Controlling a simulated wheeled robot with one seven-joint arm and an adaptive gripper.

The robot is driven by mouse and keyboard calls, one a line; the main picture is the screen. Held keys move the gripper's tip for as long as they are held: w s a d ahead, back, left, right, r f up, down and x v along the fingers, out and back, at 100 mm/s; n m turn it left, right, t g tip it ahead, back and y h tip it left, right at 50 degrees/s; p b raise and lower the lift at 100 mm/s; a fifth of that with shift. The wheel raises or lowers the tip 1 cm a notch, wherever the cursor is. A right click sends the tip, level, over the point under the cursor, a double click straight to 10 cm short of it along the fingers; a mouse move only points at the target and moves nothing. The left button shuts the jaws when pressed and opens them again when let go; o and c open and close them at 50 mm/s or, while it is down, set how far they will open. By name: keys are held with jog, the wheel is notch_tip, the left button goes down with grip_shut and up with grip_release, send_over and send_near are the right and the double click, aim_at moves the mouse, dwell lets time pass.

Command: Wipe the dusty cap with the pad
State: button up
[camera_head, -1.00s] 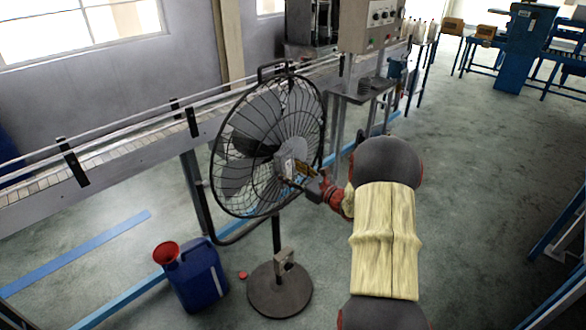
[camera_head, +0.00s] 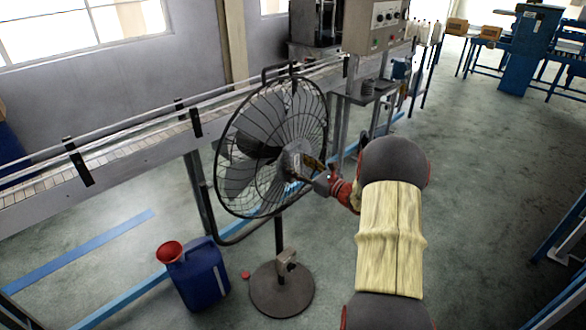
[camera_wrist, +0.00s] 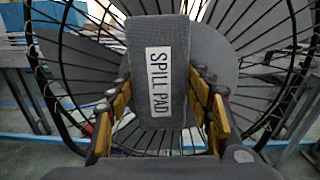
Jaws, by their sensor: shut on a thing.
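A grey pad (camera_wrist: 158,40) with a white label reading "SPILL PAD" stands upright in the middle of the wrist view. My gripper (camera_wrist: 160,88) is shut on it, with yellow-padded fingers at both sides. In the head view my gripper (camera_head: 308,170) is at the front of a black caged fan (camera_head: 268,150), close to its hub. The fan's centre is hidden behind the pad in the wrist view. I cannot tell whether the pad touches the cage, and no dust is discernible. A small red cap-like object (camera_head: 246,275) lies on the floor left of the fan's round base.
A blue canister (camera_head: 203,277) with a red funnel (camera_head: 169,252) stands on the floor left of the fan base (camera_head: 282,290). A conveyor (camera_head: 130,145) runs behind the fan. A control box (camera_head: 375,27) is above right. The floor at right is mostly clear.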

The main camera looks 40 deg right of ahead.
aim_at(306, 150)
jog(key=shift+w+d+r, duration=0.1)
jog(key=shift+w+d, duration=0.1)
jog(key=shift+d, duration=2)
jog(key=shift+w+d, duration=0.15)
jog(key=shift+d, duration=2.05)
jog(key=shift+s, duration=0.1)
jog(key=shift+s+d, duration=0.15)
jog(key=shift+s, duration=2.7)
jog(key=shift+s, duration=0.15)
jog(key=s+p, duration=0.1)
jog(key=s, duration=0.1)
jog(key=shift+s+d, duration=0.15)
jog(key=shift+s, duration=0.25)
